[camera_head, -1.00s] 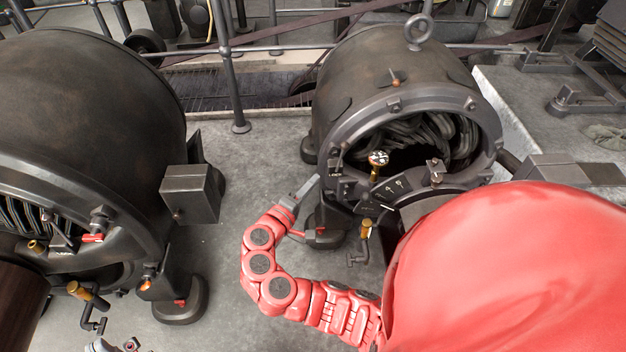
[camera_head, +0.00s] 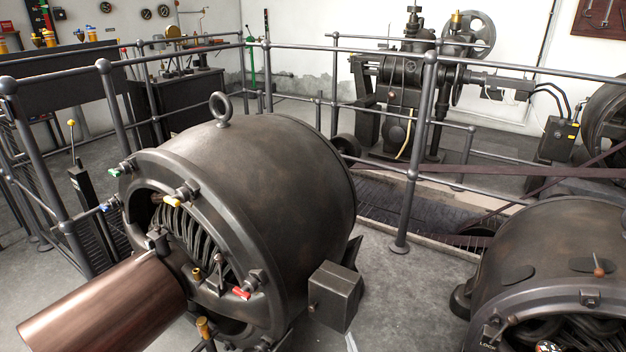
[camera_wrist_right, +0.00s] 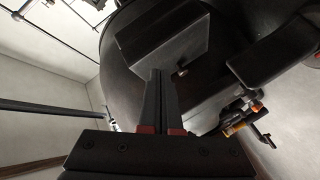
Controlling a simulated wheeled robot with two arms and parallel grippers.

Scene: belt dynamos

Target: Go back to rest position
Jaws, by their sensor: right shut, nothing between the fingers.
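My right gripper (camera_wrist_right: 160,78) shows in the right wrist view, its two dark fingers closed together with nothing between them. Its tips overlap a dark grey box (camera_wrist_right: 165,42) on a dynamo's side; whether they touch cannot be told. My left gripper is out of view.
A second dynamo (camera_head: 545,260) stands at the right, with concrete floor between the two. Grey railings (camera_head: 412,160) run behind them. A copper-brown cylinder (camera_head: 105,305) sticks out at the left dynamo's front. A steam engine (camera_head: 400,90) stands beyond the railing.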

